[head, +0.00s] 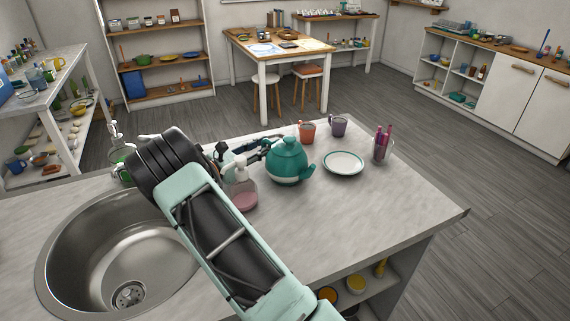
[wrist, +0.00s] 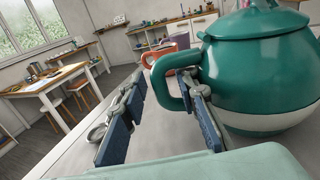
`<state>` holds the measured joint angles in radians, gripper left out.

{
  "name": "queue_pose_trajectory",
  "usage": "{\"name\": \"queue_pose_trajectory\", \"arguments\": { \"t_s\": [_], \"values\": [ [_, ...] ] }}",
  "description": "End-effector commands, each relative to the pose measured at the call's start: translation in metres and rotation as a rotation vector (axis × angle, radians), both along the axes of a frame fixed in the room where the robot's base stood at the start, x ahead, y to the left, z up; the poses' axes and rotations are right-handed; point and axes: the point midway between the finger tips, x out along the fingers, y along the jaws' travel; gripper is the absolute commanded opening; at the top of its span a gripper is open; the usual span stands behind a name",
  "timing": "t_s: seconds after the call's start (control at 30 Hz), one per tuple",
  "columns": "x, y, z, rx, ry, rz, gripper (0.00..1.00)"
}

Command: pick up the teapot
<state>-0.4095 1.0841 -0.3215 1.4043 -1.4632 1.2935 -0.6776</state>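The teal teapot (head: 287,167) with a white band stands upright on the counter, its lid on and its spout toward the lower right in the head view. It fills the right of the wrist view (wrist: 262,75). My gripper (head: 256,148) is at the handle side of the pot. In the wrist view, my gripper (wrist: 163,88) is open, with the teapot's handle (wrist: 157,88) reaching between its fingers. The right finger is close to the handle and body; I cannot tell whether it touches. My arm hides some of the counter in the head view.
A soap bottle (head: 242,193) stands just left of the teapot. An orange mug (head: 306,132), a purple mug (head: 338,126), a plate (head: 343,162) and a cup of pens (head: 382,146) are behind and right. The sink (head: 100,255) is at left. The counter's front right is clear.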

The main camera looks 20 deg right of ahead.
Motion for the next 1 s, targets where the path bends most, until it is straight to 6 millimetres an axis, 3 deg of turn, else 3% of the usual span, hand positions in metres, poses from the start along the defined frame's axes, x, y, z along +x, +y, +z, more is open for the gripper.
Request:
{"name": "queue_pose_trajectory", "arguments": {
  "t_s": [0.23, 1.0],
  "values": [
    [-0.0001, 0.0003, 0.0001, 0.000, 0.000, 0.000, 0.00],
    [0.0005, 0.0001, 0.0072, -0.004, -0.003, 0.000, 0.00]
  ]
}}
